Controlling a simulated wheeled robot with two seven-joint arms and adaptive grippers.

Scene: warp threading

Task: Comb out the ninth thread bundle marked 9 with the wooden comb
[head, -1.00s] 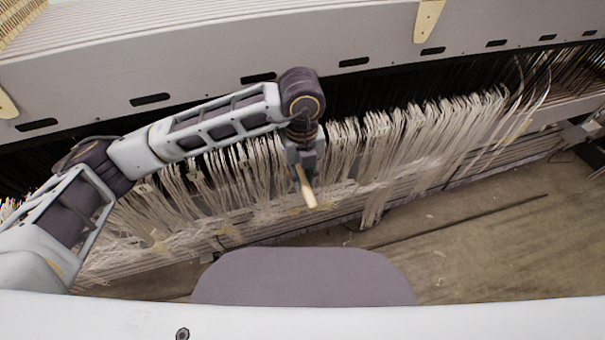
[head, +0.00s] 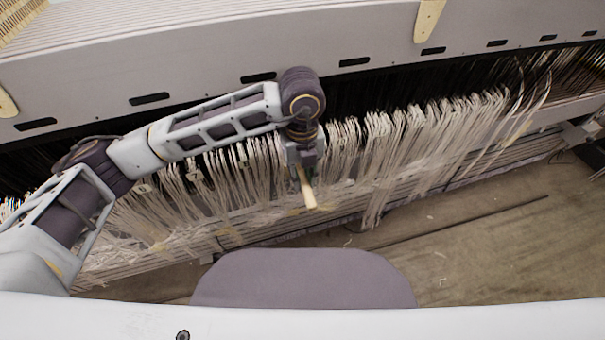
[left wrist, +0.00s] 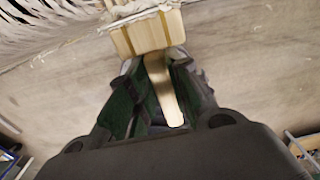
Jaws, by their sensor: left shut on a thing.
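My left gripper (head: 304,164) is shut on the handle of the wooden comb (head: 308,190), in front of the hanging threads. In the left wrist view the fingers (left wrist: 158,90) close around the pale handle, and the wide head of the comb (left wrist: 146,33) lies beyond the fingertips, with white threads (left wrist: 135,10) at its far edge. White thread bundles (head: 400,140) hang in a long row under the loom beam. Small tags hang among them, but I cannot read which one is marked 9. My arm and gripper hide the bundles behind them. My right gripper is not in view.
The grey loom beam (head: 220,60) with dark slots runs across above the threads. Long rails (head: 345,208) run low behind and below the threads. The floor (head: 480,240) at the lower right is mostly clear.

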